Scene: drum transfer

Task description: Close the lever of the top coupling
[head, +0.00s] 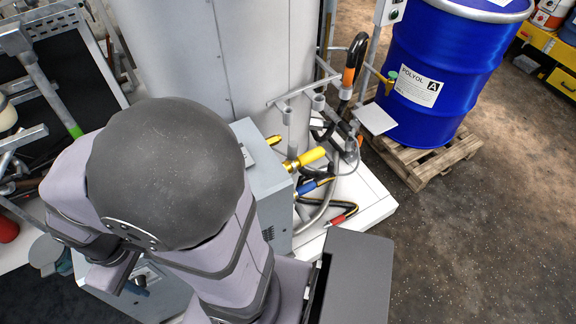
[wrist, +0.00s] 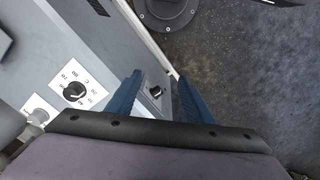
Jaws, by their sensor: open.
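Behind my arm in the head view, hose fittings stand beside the grey cabinet: a yellow-handled part (head: 305,160), a blue-banded hose end (head: 307,187) and a red-banded hose end (head: 338,219). A black hose with an orange band (head: 348,77) hangs above them. I cannot tell which part is the top coupling or its lever. In the wrist view, my gripper (wrist: 157,76) has its two blue fingers apart with nothing held between them. A dark knob on a grey panel (wrist: 155,91) shows between the fingers, and no coupling is clearly visible there.
The grey cabinet (head: 268,190) stands close to my arm. A blue drum (head: 440,75) sits on a wooden pallet (head: 425,162) at the right. A dial (wrist: 75,92) is on a grey panel in the wrist view. Dark floor (head: 480,235) is clear at the lower right.

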